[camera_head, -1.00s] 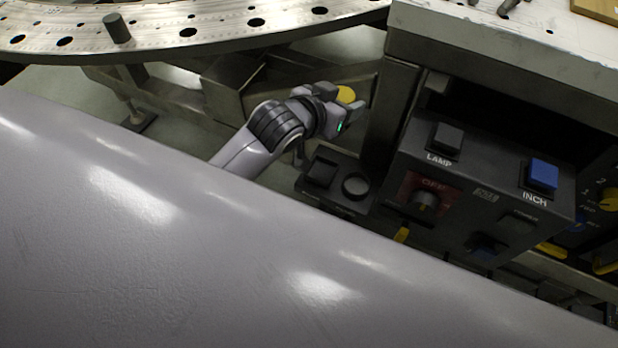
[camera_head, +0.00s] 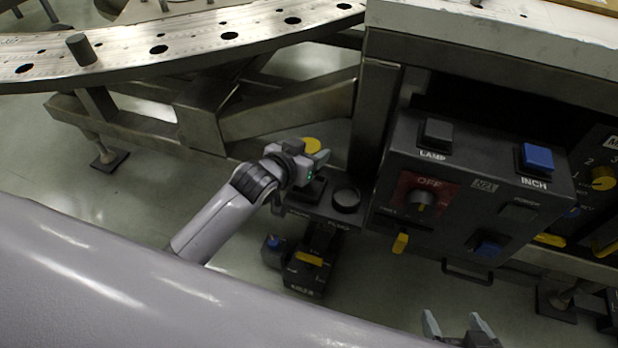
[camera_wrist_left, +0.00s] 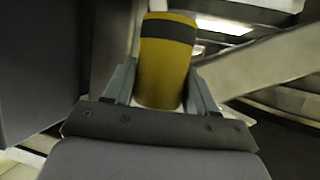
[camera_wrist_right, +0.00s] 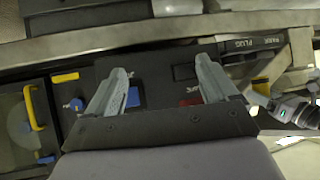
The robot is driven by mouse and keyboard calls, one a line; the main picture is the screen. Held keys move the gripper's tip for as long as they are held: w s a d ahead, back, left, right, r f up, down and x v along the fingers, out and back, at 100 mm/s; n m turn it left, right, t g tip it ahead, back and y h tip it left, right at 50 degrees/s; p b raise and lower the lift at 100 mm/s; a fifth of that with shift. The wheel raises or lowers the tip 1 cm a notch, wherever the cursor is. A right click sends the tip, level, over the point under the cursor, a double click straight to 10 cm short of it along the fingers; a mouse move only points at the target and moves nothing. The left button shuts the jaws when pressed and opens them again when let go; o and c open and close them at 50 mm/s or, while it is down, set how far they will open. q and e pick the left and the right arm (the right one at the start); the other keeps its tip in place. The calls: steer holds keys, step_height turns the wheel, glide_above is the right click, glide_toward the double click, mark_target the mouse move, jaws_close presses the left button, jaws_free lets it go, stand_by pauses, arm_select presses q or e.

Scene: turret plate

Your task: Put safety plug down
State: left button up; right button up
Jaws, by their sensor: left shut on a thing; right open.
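The safety plug (camera_head: 311,144) is yellow; in the left wrist view it is a yellow cylinder (camera_wrist_left: 163,72) with a dark band. My left gripper (camera_head: 312,157) is shut on it and holds it above the small dark plug box (camera_head: 325,209). This box has a round ring (camera_head: 346,198) on top, to the right of the plug. The gripper partly hides the box's left side. In the right wrist view a label (camera_wrist_right: 255,43) ending in "PLUG" shows on it. My right gripper (camera_head: 459,322) is open and empty at the bottom of the head view.
The control box (camera_head: 470,190) with LAMP, OFF and INCH controls stands right of the plug box. A metal table (camera_head: 480,35) is above it. The perforated turret plate (camera_head: 190,38) is at upper left. A dark unit with a yellow bar (camera_head: 308,258) sits lower down.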

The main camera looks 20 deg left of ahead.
arm_select(q)
step_height(320, 180, down, 3)
steer(key=shift+r, duration=0.15)
step_height(320, 180, down, 4)
steer(key=shift+r+b, duration=0.15)
steer(key=shift+b, duration=0.8)
steer(key=shift+f, duration=0.4)
arm_select(e)
steer(key=shift+w+a+t, duration=0.3)
steer(key=shift+w+a, duration=0.25)
steer(key=shift+a, duration=0.35)
arm_select(q)
steer(key=o, duration=1.1)
steer(key=shift+f, duration=0.15)
steer(key=shift+o, duration=0.2)
arm_select(e)
steer(key=shift+s+d, duration=0.1)
steer(key=shift+f, duration=0.1)
